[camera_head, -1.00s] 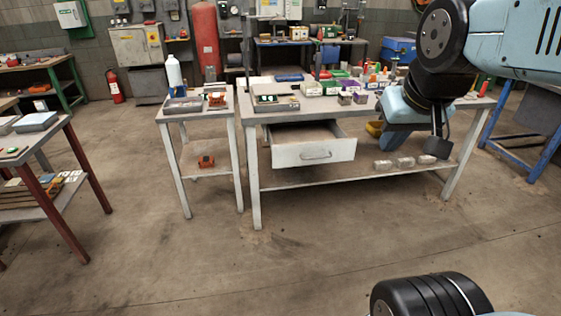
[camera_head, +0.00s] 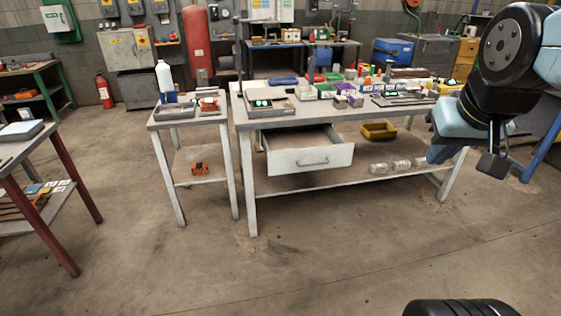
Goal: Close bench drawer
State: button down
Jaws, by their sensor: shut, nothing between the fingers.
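The bench drawer (camera_head: 312,160) is white with a bar handle (camera_head: 312,162) on its front. It sticks out, open, from under the left part of the white bench (camera_head: 254,205). Its inside looks empty. My gripper (camera_head: 492,165) hangs at the right side of the view, to the right of the drawer and in front of the bench's right end. It is apart from the drawer and the handle, and it is shut and empty.
A narrow white side table (camera_head: 177,190) stands just left of the bench. A yellow bin (camera_head: 379,131) and several clear jars (camera_head: 398,166) are on the bench's lower shelf. A red-legged table (camera_head: 48,222) stands at far left. The floor in front is clear.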

aim_at(307, 155)
jog(key=z, duration=0.05)
jog(key=i, duration=1)
jog(key=u, duration=0.05)
